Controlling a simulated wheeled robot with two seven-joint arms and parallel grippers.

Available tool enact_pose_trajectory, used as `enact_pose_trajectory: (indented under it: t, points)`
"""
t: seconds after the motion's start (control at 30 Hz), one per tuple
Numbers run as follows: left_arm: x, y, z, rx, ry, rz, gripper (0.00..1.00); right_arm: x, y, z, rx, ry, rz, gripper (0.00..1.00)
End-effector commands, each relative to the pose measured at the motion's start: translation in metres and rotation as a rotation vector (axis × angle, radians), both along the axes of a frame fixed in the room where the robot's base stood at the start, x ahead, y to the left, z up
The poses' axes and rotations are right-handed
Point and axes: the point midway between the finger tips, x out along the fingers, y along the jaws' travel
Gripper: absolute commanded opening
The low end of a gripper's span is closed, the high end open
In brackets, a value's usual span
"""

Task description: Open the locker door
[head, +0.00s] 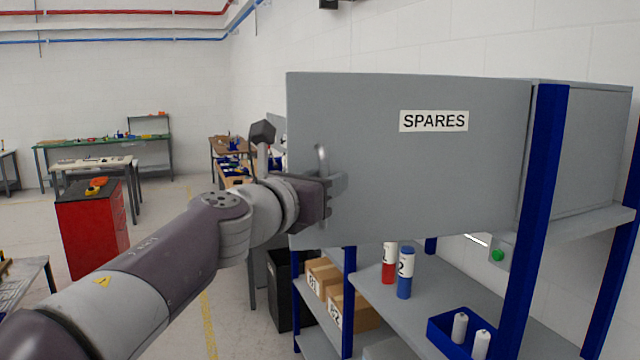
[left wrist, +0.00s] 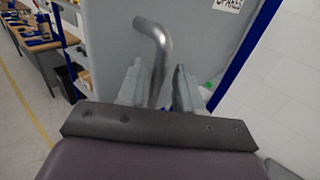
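The grey locker door (head: 400,170) carries a SPARES label (head: 433,121). Its left edge looks taller than its right edge by the blue post, so it appears swung partly outward; the locker's inside is hidden behind it. A curved metal handle (head: 321,160) stands near the door's left edge. My left gripper (head: 334,186) is at the handle's lower part. In the left wrist view the handle (left wrist: 157,45) passes between the two fingers (left wrist: 160,90). A gap shows beside the right finger, so the gripper is open around the handle. My right gripper is not in view.
Blue posts (head: 540,200) frame the shelving. Below the door, a shelf holds a red bottle (head: 389,265), a blue bottle (head: 405,275) and a blue bin (head: 448,335); cardboard boxes (head: 350,312) sit lower. A red cabinet (head: 92,235) stands left, with open floor between.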

Motion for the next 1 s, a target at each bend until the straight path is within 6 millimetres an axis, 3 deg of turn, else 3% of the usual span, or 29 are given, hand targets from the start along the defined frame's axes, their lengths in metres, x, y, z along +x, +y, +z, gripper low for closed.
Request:
enact_pose_trajectory:
  t: [0.33, 0.7, 1.0]
  points:
    - [-0.008, 0.006, -0.003, 0.001, 0.000, 0.002, 0.34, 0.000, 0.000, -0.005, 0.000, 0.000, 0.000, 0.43]
    - [-0.084, 0.058, -0.004, 0.002, 0.000, 0.002, 0.34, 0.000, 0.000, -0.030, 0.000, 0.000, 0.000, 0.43]
    - [-0.104, 0.071, -0.002, 0.003, 0.001, 0.000, 0.34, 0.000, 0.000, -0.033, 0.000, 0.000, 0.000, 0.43]
